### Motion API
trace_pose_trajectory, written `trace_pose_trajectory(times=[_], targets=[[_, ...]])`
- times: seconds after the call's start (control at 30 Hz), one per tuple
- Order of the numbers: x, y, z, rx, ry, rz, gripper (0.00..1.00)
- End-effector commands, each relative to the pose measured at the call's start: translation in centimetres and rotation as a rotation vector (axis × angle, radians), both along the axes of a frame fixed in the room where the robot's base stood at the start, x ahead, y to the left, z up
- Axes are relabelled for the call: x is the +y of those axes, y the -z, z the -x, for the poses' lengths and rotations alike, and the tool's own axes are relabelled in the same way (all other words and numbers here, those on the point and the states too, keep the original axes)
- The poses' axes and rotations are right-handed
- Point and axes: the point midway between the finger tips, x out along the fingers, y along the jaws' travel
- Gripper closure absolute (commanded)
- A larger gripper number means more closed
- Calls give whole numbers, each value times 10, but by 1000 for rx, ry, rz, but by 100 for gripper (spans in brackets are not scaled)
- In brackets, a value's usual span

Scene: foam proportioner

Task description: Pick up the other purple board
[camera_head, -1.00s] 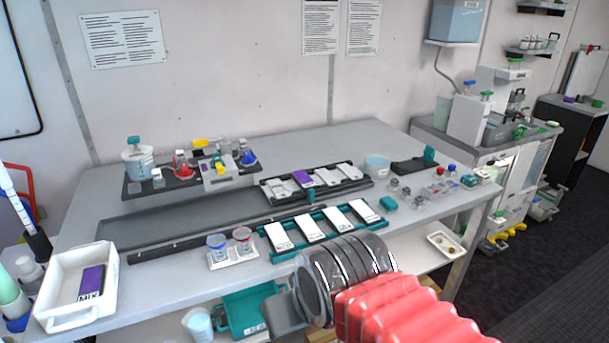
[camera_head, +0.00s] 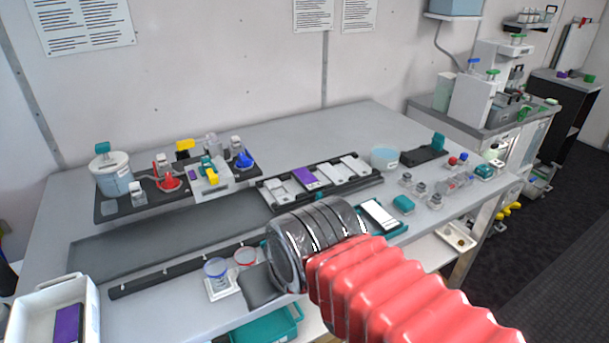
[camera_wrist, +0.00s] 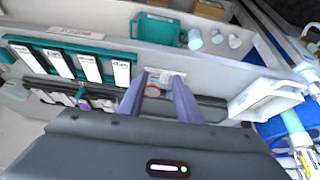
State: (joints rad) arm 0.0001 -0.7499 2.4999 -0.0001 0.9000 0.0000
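One purple board (camera_head: 309,179) sits in the black rack (camera_head: 376,181) among white boards. Another purple board (camera_head: 68,322) lies inside the white bin (camera_head: 92,290) at the lower left. In the wrist view the rack's purple board (camera_wrist: 85,104) is small and partly hidden behind my gripper. My gripper (camera_wrist: 159,76) is open, with nothing between its fingers; a small lidded cup lies beyond them. The white bin (camera_wrist: 262,98) is to their right, apart from them. In the head view my arm hides the fingertips.
A teal rack of white boards (camera_wrist: 88,67) is partly behind my arm in the head view. Two lidded cups (camera_head: 217,267) stand beside my gripper. A black shelf with bottles and funnels (camera_head: 168,190) is at the back left. The dark mat (camera_head: 150,238) is bare.

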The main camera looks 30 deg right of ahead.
Motion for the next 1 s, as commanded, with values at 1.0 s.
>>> trace_pose_trajectory(times=[1.0], targets=[[-115,-20,-106,-225,221,194,34]])
